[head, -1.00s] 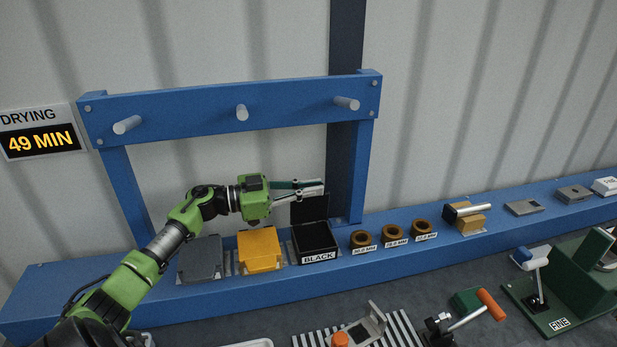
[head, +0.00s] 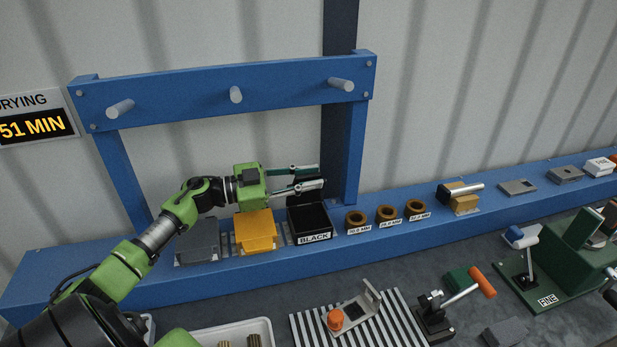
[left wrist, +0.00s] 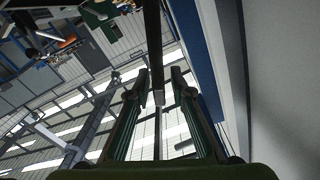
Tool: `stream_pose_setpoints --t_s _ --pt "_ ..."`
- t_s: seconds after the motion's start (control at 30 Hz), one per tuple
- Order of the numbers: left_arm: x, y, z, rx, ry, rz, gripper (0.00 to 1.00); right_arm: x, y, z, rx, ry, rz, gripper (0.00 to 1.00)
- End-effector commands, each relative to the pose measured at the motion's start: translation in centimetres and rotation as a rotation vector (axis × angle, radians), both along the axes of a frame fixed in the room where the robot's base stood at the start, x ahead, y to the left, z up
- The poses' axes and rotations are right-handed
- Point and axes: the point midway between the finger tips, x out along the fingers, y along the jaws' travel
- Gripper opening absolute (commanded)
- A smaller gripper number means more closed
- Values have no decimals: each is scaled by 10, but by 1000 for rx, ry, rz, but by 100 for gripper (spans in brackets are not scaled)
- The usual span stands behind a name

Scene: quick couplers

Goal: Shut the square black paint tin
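The square black paint tin (head: 313,221) stands on the blue shelf, marked by a BLACK label. Its dark lid (head: 306,196) stands up at the tin's rear edge, partly hidden by the fingers. My left gripper (head: 321,176) is open at the lid's height, above the back of the tin, with one finger farther back than the other. In the left wrist view the two fingers (left wrist: 160,88) are apart, with a dark upright strip between them; I cannot tell if it is the lid's edge. My right gripper is not in view.
A yellow tin (head: 256,231) and a grey tin (head: 198,243) sit left of the black one. Several brown rings (head: 387,216) stand to its right. A blue frame (head: 220,95) with pegs rises behind. A striped plate (head: 377,318) lies in front.

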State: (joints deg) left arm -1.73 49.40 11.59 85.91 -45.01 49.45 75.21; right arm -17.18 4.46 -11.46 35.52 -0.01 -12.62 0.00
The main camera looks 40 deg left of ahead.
Motion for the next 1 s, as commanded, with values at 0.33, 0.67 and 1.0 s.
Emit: stream_pose_setpoints --t_s 0.33,0.67,1.0 --pt "0 1 0 -1 1 0 25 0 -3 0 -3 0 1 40" --pt "-33 27 -2 0 6 3 25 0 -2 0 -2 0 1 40" --pt "-81 65 -1 -1 4 2 25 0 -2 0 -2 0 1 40"
